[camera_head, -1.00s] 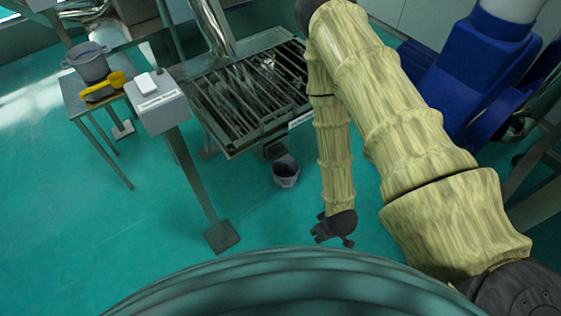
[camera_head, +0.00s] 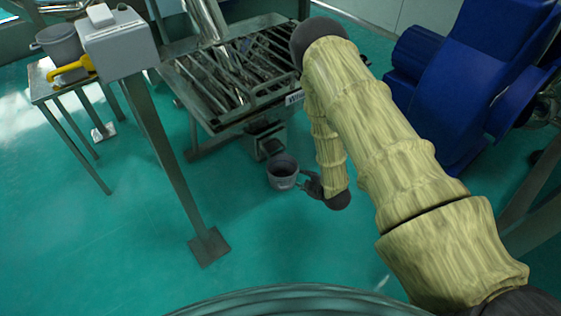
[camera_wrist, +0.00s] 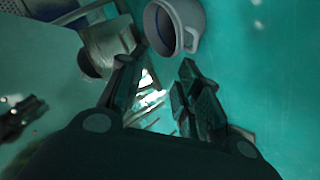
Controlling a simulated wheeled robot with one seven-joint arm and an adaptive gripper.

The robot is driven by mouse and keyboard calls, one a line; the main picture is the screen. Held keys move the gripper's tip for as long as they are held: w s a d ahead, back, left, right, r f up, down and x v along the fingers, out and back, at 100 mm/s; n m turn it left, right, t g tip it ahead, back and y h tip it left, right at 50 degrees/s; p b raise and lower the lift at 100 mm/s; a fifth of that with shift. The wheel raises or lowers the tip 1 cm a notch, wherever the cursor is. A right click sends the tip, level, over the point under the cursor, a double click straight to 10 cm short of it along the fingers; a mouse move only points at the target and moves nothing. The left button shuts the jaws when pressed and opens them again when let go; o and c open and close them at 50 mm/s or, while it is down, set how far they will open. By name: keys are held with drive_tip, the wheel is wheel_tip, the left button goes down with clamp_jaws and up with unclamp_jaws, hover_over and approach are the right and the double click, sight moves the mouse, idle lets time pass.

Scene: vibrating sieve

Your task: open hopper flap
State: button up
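The vibrating sieve (camera_head: 250,65) is a metal frame with slanting bars. A grey boxy outlet (camera_head: 265,141) hangs below its front edge; I take this for the hopper end, but I cannot clearly make out the flap. The outlet also appears at upper left in the wrist view (camera_wrist: 98,50). A grey bucket (camera_head: 282,172) is just in front of and below the outlet, and appears at the top of the wrist view (camera_wrist: 180,25). My gripper (camera_head: 308,182) is just right of the bucket. In the wrist view its fingers (camera_wrist: 157,68) are apart with nothing between them.
A grey control box (camera_head: 120,48) on a post stands at left. Behind it, a small table (camera_head: 50,85) carries a grey pot (camera_head: 60,44) and a yellow tool (camera_head: 70,70). A large blue machine (camera_head: 450,75) stands at right. The green floor (camera_head: 120,210) in front is clear.

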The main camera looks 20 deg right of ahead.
sight(280, 151)
drive_tip(key=shift+w+a+f+n+t+y+b, duration=0.55)
drive_tip(key=shift+w+f+n+b, duration=0.85)
drive_tip(key=shift+w+b, duration=2.15)
drive_tip(key=shift+w+a+f+n+t+y+b, duration=0.55)
drive_tip(key=shift+w+f+n+b, duration=0.8)
drive_tip(key=shift+w+b, duration=2.2)
drive_tip(key=shift+w+a+f+n+t+y+b, duration=0.3)
drive_tip(key=shift+w+f+n+t+y+b, duration=0.95)
drive_tip(key=shift+w, duration=3.75)
drive_tip(key=shift+n+g+h+b, duration=0.3)
drive_tip(key=shift+g+h+b, duration=0.2)
drive_tip(key=shift+b, duration=0.35)
clamp_jaws()
